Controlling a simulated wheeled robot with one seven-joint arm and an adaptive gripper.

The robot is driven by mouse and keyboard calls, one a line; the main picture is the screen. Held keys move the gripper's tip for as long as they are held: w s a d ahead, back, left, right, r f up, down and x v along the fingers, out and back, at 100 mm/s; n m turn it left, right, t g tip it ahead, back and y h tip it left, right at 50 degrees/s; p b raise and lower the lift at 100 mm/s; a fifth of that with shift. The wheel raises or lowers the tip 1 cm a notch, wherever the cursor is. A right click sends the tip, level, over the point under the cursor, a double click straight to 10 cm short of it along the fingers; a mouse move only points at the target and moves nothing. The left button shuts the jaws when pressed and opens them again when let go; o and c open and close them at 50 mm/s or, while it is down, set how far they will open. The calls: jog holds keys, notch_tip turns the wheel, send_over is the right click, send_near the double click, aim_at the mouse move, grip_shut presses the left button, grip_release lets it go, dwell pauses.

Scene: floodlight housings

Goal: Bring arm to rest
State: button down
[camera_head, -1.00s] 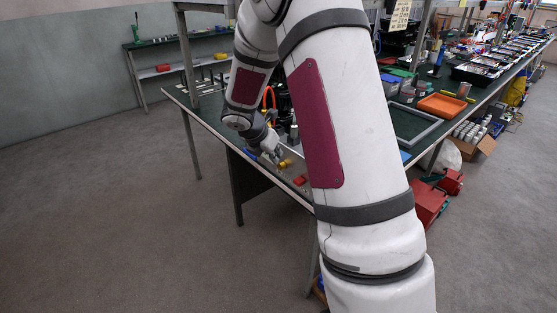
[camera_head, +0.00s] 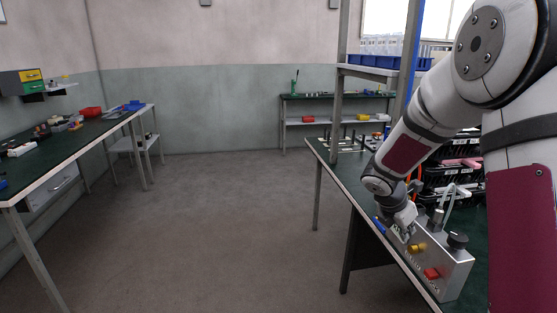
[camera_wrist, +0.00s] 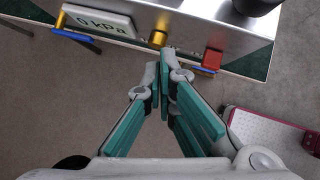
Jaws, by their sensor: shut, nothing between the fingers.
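My arm reaches down from the right side of the head view, bent at the elbow. My gripper (camera_head: 403,232) is at the front left end of a silver box (camera_head: 452,270) on the green-topped bench; whether it touches the box cannot be told there. In the wrist view my gripper (camera_wrist: 163,68) has its fingers shut together, with nothing between them. The tips are just short of the box's front face (camera_wrist: 185,38), below a yellow knob (camera_wrist: 158,38). A red switch (camera_wrist: 213,59) is to the right and a "0 kPa" display (camera_wrist: 98,20) to the left.
The box's bench (camera_head: 345,178) has a shelf frame and black bins behind my arm. Another green-topped bench (camera_head: 62,152) stands at the left. A shelf table (camera_head: 335,108) stands at the far wall. The grey floor (camera_head: 235,220) between is clear.

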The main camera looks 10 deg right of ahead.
jog(key=s+a+r+m+y+p, duration=0.1)
jog(key=s+a+r+m, duration=0.35)
jog(key=s+r, duration=0.3)
jog(key=s+a+r+m+p, duration=0.2)
jog(key=s+a+r+m, duration=0.2)
jog(key=s+r+m, duration=0.3)
jog(key=s+a+r+m+t+y+p, duration=0.1)
jog(key=s+a+r+m+y, duration=0.1)
jog(key=s+a+m, duration=0.3)
jog(key=s+a+r+m+y+p, duration=0.2)
jog(key=s+a, duration=0.5)
jog(key=s, duration=0.7)
notch_tip(320, 180, up, 3)
jog(key=m+y, duration=0.1)
jog(key=m, duration=0.2)
jog(key=shift+a+f+t+y, duration=0.15)
jog(key=shift+a+t+y, duration=0.15)
jog(key=shift+a+t, duration=0.1)
